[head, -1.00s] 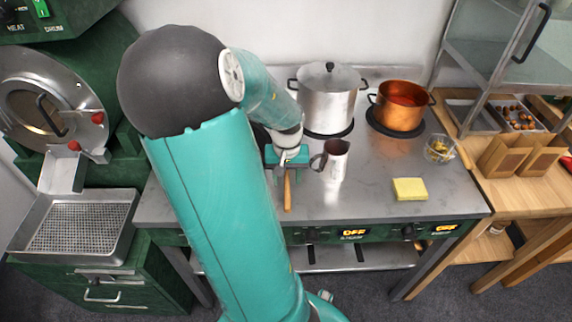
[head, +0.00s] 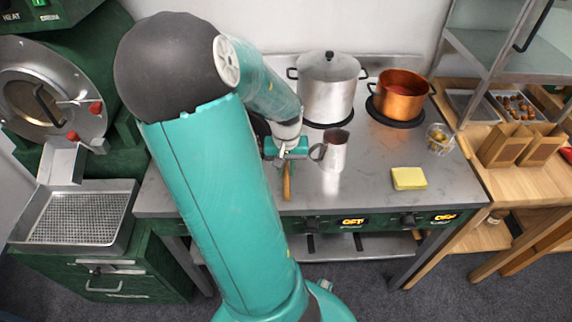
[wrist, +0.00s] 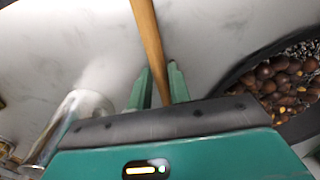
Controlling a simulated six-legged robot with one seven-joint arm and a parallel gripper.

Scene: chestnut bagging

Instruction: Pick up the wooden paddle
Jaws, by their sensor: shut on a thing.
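The wooden paddle shows as a narrow brown handle (head: 287,184) below my gripper in the head view, above the front of the steel counter. In the wrist view the handle (wrist: 149,40) runs from the top edge down between the two green fingers. My gripper (wrist: 160,85) is shut on the handle. In the head view my gripper (head: 286,160) is just left of the metal pitcher. The far end of the paddle is hidden by my gripper and arm.
A metal pitcher (head: 335,152) stands close on the right. Behind are a steel pot (head: 328,92) and a copper pot (head: 400,100). A yellow sponge (head: 409,178) lies right. A dark pan (wrist: 229,84) with chestnuts shows in the wrist view. The counter's front middle is clear.

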